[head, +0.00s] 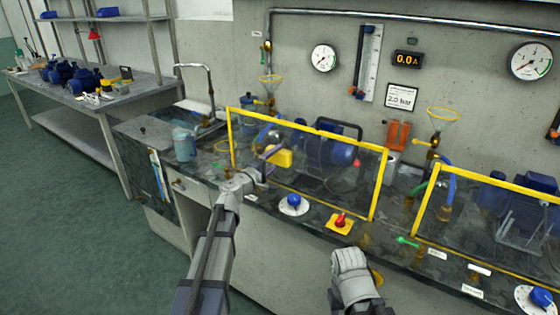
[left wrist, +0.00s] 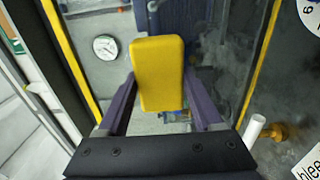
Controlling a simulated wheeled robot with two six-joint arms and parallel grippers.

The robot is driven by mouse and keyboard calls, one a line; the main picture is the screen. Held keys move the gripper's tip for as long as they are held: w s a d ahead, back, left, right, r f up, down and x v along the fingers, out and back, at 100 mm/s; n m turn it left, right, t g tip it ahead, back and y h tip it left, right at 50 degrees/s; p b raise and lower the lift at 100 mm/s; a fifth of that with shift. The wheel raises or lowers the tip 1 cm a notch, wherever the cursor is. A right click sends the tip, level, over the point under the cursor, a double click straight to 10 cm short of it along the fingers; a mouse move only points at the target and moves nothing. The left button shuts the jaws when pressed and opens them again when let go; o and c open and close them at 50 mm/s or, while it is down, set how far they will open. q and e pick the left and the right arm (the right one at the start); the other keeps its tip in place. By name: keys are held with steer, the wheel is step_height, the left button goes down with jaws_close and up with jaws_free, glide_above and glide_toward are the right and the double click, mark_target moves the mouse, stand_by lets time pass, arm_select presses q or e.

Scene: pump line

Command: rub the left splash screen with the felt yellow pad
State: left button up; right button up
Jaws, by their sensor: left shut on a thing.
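The yellow felt pad (head: 280,157) is in front of the left part of the left splash screen (head: 308,131), a clear pane in a yellow frame. My left gripper (head: 270,160) is shut on the pad. In the left wrist view the pad (left wrist: 158,72) stands between the two purple fingers, with the framed pane (left wrist: 221,70) behind it. I cannot tell whether the pad touches the pane. Part of my right arm shows at the bottom of the head view, but its fingers do not show.
A blue knob (head: 293,202) and a red switch on a yellow plate (head: 340,222) sit on the counter before the screen. A second yellow-framed screen (head: 490,215) stands to the right. A blue-grey jug (head: 184,145) stands left, near the tap (head: 197,67).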

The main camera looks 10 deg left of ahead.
mark_target(281, 153)
arm_select(q)
steer(key=shift+w+a, duration=0.35)
steer(key=shift+a, duration=0.5)
steer(key=shift+r, duration=0.1)
step_height(281, 153, up, 2)
steer(key=p, duration=0.2)
steer(key=shift+s+r+p, duration=0.1)
steer(key=shift+r+p, duration=0.1)
steer(key=shift+p, duration=0.15)
steer(key=shift+d, duration=0.1)
steer(key=shift+s+d, duration=0.3)
steer(key=shift+d, duration=0.6)
steer(key=shift+s+d, duration=0.3)
steer(key=shift+d, duration=0.6)
